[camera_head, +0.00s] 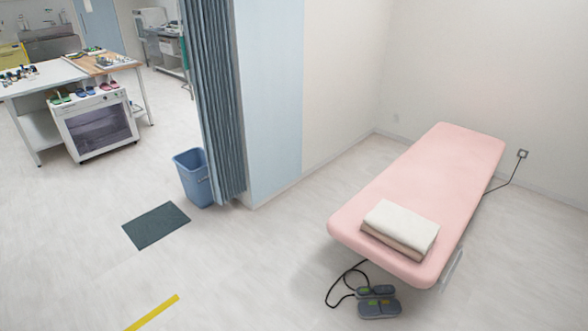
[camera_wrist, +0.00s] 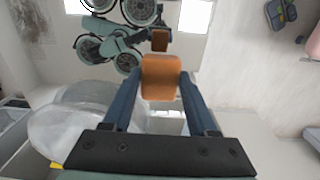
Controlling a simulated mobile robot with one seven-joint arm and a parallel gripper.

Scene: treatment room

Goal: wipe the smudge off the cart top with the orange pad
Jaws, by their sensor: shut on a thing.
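The orange pad (camera_wrist: 161,78) is in the middle of the wrist view. My gripper (camera_wrist: 158,84) is shut on it, with one dark blue finger at each side of the pad. A smaller brown-orange piece (camera_wrist: 160,40) shows just beyond the pad; I cannot tell whether it belongs to it. I cannot make out the cart top or the smudge in either view. My gripper and the pad do not show in the head view.
A pink treatment bed (camera_head: 430,185) with folded towels (camera_head: 401,226) stands at the right. Foot pedals (camera_head: 378,302) and a cable lie before it. A blue bin (camera_head: 193,178) stands by the curtain (camera_head: 208,100). Clear plastic bags (camera_wrist: 85,125) are left of my gripper. The middle floor is mostly clear.

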